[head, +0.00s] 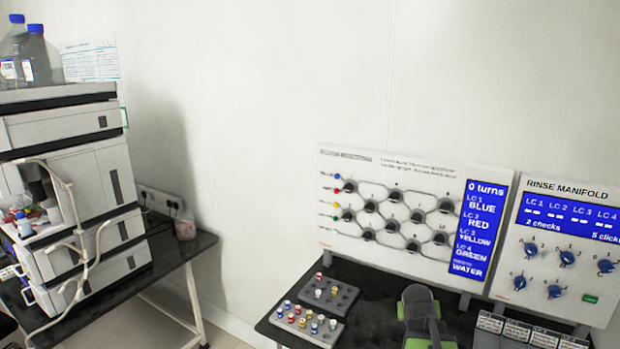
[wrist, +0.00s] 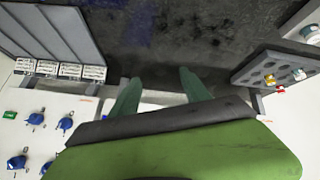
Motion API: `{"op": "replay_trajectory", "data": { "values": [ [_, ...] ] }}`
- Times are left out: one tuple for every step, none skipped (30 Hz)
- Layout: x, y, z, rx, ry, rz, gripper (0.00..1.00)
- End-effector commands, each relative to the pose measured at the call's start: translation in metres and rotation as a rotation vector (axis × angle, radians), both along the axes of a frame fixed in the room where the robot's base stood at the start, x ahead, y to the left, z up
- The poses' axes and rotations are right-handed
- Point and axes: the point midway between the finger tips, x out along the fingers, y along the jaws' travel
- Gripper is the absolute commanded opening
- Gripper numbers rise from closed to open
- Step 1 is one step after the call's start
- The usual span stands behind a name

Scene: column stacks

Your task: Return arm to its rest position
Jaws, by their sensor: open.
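My gripper (wrist: 160,76) shows in the wrist view as two green fingers set well apart, with bare dark bench between and beyond them. Nothing is held between them. In the head view, my green and grey arm stands over the dark bench at the bottom, right of the vial racks and in front of the wall panels. The fingertips cannot be made out there.
A vial rack (head: 325,337) and another rack (head: 345,300) hold coloured-cap vials left of my arm. Labelled bins (head: 517,331) stand to the right. Behind are the circuit panel (head: 350,165) and rinse manifold (head: 535,262). An instrument stack (head: 85,180) stands far left.

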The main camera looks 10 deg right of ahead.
Motion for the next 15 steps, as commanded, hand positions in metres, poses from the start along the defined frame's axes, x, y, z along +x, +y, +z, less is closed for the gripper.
{"op": "replay_trajectory", "data": {
  "values": [
    [-0.005, 0.040, -0.011, 0.051, 0.064, 0.039, 0.55],
    [-0.009, 0.061, -0.017, 0.078, 0.103, 0.060, 0.55],
    [-0.016, 0.086, -0.024, 0.113, 0.152, 0.086, 0.55],
    [-0.021, 0.104, -0.028, 0.138, 0.188, 0.104, 0.55],
    [-0.027, 0.120, -0.032, 0.160, 0.221, 0.122, 0.55],
    [-0.034, 0.141, -0.036, 0.185, 0.264, 0.146, 0.55],
    [-0.040, 0.156, -0.038, 0.205, 0.295, 0.165, 0.55],
    [-0.046, 0.170, -0.041, 0.220, 0.325, 0.183, 0.55],
    [-0.054, 0.188, -0.043, 0.243, 0.365, 0.206, 0.55],
    [-0.061, 0.200, -0.045, 0.257, 0.393, 0.223, 0.55],
    [-0.067, 0.213, -0.046, 0.273, 0.421, 0.241, 0.55],
    [-0.076, 0.228, -0.047, 0.290, 0.459, 0.263, 0.55],
    [-0.083, 0.240, -0.048, 0.303, 0.487, 0.282, 0.55],
    [-0.089, 0.250, -0.050, 0.315, 0.513, 0.298, 0.55],
    [-0.091, 0.245, -0.076, 0.313, 0.515, 0.288, 0.55]
  ]
}}
